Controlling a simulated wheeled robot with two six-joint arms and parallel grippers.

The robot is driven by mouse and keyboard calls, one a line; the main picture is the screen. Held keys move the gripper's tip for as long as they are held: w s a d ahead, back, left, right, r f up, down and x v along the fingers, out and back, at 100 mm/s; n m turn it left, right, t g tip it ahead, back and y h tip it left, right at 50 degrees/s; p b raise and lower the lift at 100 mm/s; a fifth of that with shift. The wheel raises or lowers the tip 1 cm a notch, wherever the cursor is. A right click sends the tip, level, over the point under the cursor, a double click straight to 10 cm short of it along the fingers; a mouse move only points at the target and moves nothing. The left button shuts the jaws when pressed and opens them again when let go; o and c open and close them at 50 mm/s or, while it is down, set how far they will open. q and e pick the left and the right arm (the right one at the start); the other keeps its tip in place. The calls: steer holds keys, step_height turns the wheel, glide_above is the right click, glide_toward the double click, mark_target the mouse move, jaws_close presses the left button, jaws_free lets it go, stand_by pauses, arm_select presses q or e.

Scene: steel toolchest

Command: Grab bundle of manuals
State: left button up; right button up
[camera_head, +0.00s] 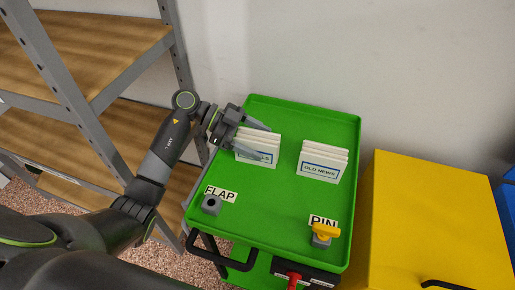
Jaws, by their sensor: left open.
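The bundle of manuals (262,149) is a stack of upright white sheets or booklets with a blue-edged label, standing on the green tray top (290,215) of the toolchest. Its label is partly covered, and only its last letters show. My left gripper (258,140) comes in from the left and is open at the bundle. One finger shows near the bundle's far side and the other crosses the front by the label. I cannot tell whether they touch it. My right gripper is not in view.
A similar bundle labelled OLD NEWS (322,162) stands to the right on the tray. A yellow cabinet (430,215) stands right, a shelf rack (85,50) left.

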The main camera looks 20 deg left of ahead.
arm_select(q)
steer(key=shift+c, duration=0.3)
steer(key=c, duration=1.2)
